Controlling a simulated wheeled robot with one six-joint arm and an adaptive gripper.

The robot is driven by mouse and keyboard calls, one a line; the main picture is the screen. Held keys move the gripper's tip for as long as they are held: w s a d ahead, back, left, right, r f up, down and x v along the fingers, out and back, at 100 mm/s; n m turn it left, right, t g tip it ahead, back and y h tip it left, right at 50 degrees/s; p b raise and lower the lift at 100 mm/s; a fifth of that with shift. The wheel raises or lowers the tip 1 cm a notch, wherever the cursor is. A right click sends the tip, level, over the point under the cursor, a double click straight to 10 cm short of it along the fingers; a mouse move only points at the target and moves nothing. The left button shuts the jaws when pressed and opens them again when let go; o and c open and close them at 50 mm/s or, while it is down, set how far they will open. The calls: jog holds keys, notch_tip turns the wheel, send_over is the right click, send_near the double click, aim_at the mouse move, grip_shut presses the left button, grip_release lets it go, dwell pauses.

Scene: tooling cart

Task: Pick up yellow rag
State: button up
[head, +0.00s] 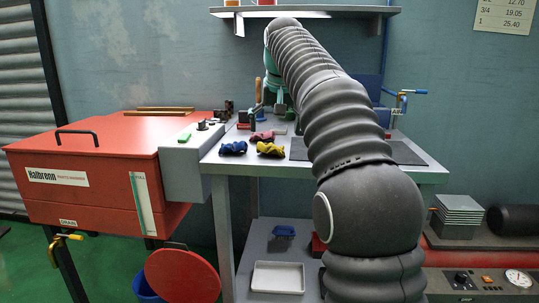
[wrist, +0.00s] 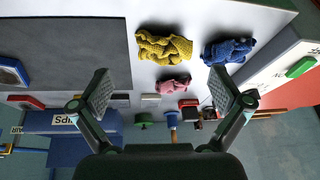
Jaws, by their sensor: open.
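The yellow rag (head: 270,149) lies crumpled on the light grey cart top in the head view, near its front edge. In the wrist view the yellow rag (wrist: 163,46) lies beyond my fingertips, roughly centred between them. My gripper (wrist: 162,88) is open and empty, its two padded fingers spread wide and apart from the rag. A blue rag (wrist: 229,49) lies to the right of the yellow one in the wrist view, and a smaller-looking pink rag (wrist: 173,83) lies below it. In the head view my arm hides part of the cart top.
A dark mat (head: 407,152) lies beside the rags on the cart top. A red machine (head: 95,165) stands to the left. A shelf (head: 340,11) hangs above the back. A white tray (head: 278,277) sits on the lower shelf. Small tools stand along the cart's back.

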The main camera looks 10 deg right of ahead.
aim_at(271, 145)
jog(key=shift+w+a+b+x, duration=0.15)
jog(key=shift+b+x, duration=0.2)
jog(key=shift+x, duration=1.3)
jog(key=shift+w+a+b+x, duration=0.1)
jog(key=shift+b+x, duration=0.25)
jog(key=shift+x, duration=1.3)
jog(key=shift+r, duration=0.1)
jog(key=c, duration=0.6)
